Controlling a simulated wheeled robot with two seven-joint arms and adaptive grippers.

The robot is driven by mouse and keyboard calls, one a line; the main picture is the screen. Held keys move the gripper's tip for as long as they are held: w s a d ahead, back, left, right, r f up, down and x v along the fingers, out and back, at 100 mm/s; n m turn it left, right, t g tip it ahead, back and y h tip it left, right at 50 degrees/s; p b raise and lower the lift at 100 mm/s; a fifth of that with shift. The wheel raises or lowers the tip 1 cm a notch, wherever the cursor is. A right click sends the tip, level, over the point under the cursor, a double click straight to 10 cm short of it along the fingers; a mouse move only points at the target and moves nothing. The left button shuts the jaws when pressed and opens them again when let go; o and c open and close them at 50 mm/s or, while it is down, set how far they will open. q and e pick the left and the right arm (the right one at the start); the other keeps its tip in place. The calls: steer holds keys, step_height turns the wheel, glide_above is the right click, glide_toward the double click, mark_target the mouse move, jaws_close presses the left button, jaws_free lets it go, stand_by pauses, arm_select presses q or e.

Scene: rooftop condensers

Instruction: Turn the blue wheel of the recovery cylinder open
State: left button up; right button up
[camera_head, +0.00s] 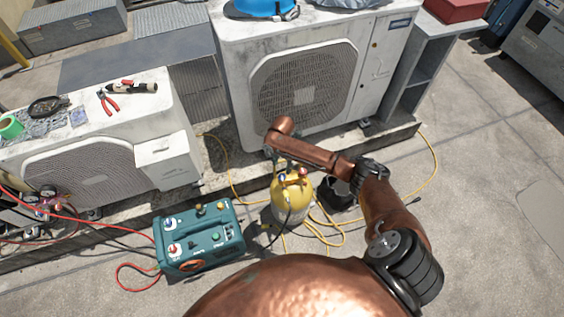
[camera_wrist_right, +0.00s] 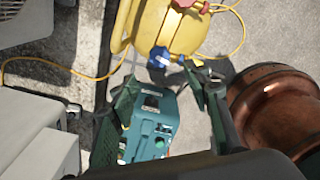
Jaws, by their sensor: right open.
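The recovery cylinder (camera_head: 291,205), yellow on top and pale grey below, stands upright on the rooftop floor. Its blue wheel (camera_head: 283,178) is on top, left of a red wheel (camera_head: 303,173). In the right wrist view the blue wheel (camera_wrist_right: 159,57) lies just beyond and between the fingertips of my right gripper (camera_wrist_right: 161,74). That gripper is open, with nothing between its fingers; the wheel appears apart from them. In the head view my right arm reaches over the cylinder and mostly hides the gripper (camera_head: 272,154). My left gripper is not in view.
A teal recovery machine (camera_head: 200,240) stands left of the cylinder. A black bucket-like thing (camera_head: 341,196) is to its right. Yellow hose (camera_head: 327,236) loops on the floor around it. Large condenser units (camera_head: 300,85) stand behind. The floor at right is clear.

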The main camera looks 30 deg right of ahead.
steer(key=shift+r, duration=1.6)
